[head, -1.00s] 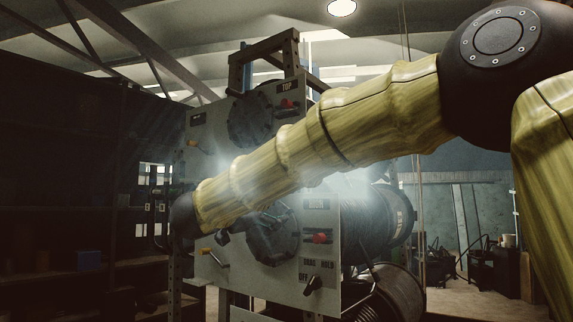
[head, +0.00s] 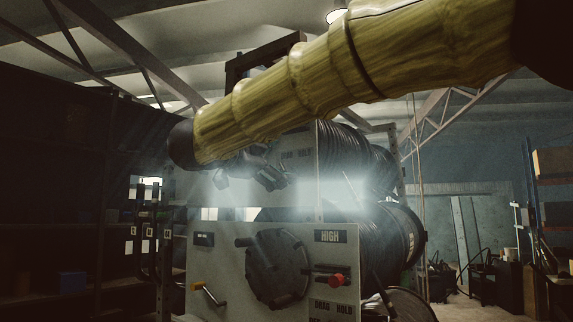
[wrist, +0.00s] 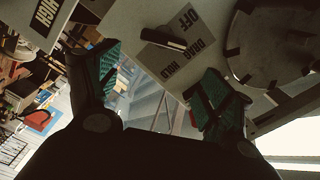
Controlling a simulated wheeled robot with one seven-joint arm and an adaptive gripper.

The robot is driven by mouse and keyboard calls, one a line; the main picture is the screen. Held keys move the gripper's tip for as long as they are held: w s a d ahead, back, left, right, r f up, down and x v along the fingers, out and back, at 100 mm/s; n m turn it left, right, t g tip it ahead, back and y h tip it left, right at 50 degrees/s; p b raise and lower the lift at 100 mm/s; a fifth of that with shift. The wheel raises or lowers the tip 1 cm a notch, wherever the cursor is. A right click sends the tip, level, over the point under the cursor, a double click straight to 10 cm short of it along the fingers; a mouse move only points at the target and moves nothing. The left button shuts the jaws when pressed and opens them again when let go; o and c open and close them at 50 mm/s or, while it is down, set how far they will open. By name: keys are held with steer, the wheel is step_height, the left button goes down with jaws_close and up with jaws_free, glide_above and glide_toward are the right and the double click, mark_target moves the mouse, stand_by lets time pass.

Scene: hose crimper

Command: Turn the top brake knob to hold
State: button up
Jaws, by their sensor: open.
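The top brake knob is a black lever (wrist: 163,38) on the top panel, seen turned over in the wrist view. OFF, DRAG and HOLD are printed around it. One end lies close to DRAG; I cannot tell which end is the pointer. My gripper (wrist: 162,70) is open and empty, its teal-padded fingers spread below the knob in this view, with the knob beyond the fingertips. In the head view the top panel (head: 306,180) shows only partly behind my arm. My gripper (head: 245,170) is there in front of it, and the knob cannot be made out clearly.
A lower panel (head: 220,270) carries a HIGH label, a black round disc (head: 277,268) and a red knob (head: 338,281). Hose reels (head: 400,235) stand behind the panels.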

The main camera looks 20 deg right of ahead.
mark_target(294, 171)
steer(key=x, duration=0.2)
steer(key=p+x, duration=0.1)
steer(key=x, duration=0.1)
steer(key=f+p+x, duration=0.1)
steer(key=x, duration=0.2)
steer(key=shift+w+a, duration=0.3)
steer(key=shift+w, duration=0.05)
steer(key=shift+w+a+f, duration=0.1)
steer(key=shift+w+f, duration=0.15)
steer(key=shift+w, duration=0.35)
steer(key=shift+w+a+f, duration=0.1)
steer(key=shift+w+f, duration=0.1)
steer(key=shift+w, duration=0.35)
steer(key=c, duration=0.4)
steer(key=shift+s+d+r, duration=0.1)
steer(key=shift+s, duration=0.1)
steer(key=c, duration=0.6)
